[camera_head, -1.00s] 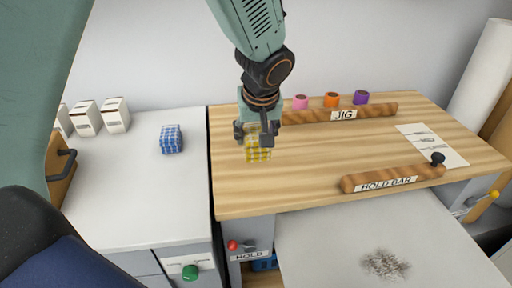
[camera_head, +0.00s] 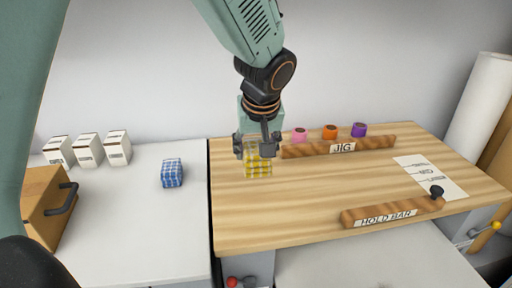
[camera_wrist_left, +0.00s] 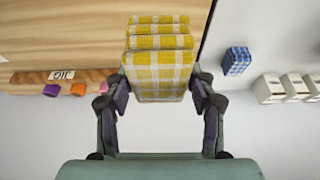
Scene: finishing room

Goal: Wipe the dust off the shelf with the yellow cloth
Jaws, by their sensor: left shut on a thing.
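The yellow-and-white checked cloth (camera_head: 257,167) is folded and held in my left gripper (camera_head: 257,146), over the left part of the wooden bench top. In the left wrist view, the cloth (camera_wrist_left: 158,72) sits between the two fingers of my left gripper (camera_wrist_left: 160,98). The white shelf (camera_head: 345,262) extends under the front of the bench at the bottom of the head view. Only a trace of the grey dust (camera_head: 385,286) shows at the lower picture edge. My right gripper is not in view.
The wooden bench (camera_head: 320,180) carries a JIG bar (camera_head: 370,143), a HOLD BAR (camera_head: 395,211), coloured rolls and a paper sheet (camera_head: 432,176).

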